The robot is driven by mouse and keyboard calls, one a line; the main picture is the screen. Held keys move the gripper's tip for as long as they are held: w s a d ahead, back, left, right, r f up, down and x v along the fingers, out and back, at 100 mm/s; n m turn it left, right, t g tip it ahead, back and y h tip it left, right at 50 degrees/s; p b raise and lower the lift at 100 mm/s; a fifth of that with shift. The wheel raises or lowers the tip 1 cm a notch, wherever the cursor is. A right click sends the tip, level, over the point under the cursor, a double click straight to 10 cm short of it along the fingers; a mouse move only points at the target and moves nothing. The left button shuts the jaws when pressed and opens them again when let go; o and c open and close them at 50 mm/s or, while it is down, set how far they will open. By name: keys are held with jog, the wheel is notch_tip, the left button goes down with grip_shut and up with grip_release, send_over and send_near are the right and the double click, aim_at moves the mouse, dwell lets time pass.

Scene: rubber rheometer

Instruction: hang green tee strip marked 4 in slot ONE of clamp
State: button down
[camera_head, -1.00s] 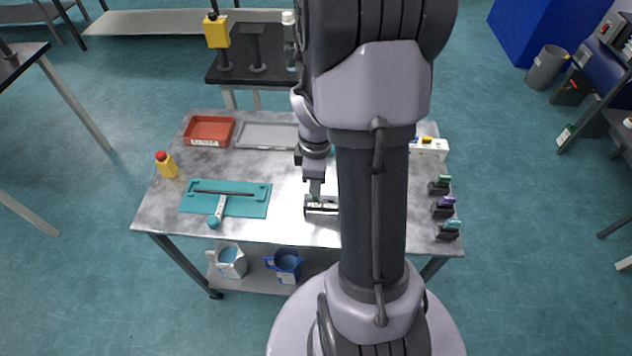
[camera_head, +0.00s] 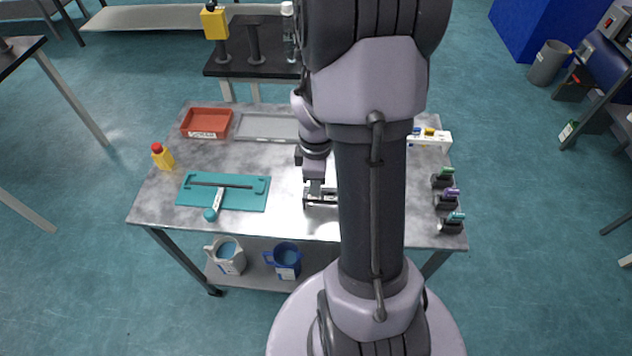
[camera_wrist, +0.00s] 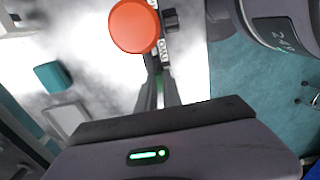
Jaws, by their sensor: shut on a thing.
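The clamp (camera_head: 325,199) is a small pale frame with dark parts near the front middle of the metal table, partly hidden by my arm. My gripper (camera_head: 314,187) is just above its left part, pointing down. In the wrist view its two dark fingers (camera_wrist: 160,82) are shut on a thin green piece (camera_wrist: 160,97), apparently the green tee strip; its mark cannot be read. Beyond the fingertips are a round orange disc (camera_wrist: 134,26) and a pale label strip (camera_wrist: 163,48) with blurred letters. Whether the strip touches a slot cannot be told.
Small black holders with green (camera_head: 445,171), purple (camera_head: 449,193) and teal (camera_head: 456,216) tops line the right edge. A teal mat (camera_head: 240,200), red tray (camera_head: 207,123), grey tray (camera_head: 266,127) and yellow bottle (camera_head: 162,157) are at left. My arm hides the middle right.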

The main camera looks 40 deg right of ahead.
jog(key=shift+f, duration=0.1)
jog(key=c, duration=1.4)
grip_release()
jog(key=shift+c, duration=0.2)
notch_tip(320, 180, up, 6)
jog(key=p, duration=0.5)
jog(key=shift+r+p, duration=0.2)
jog(key=shift+p, duration=0.15)
jog(key=shift+f, duration=0.2)
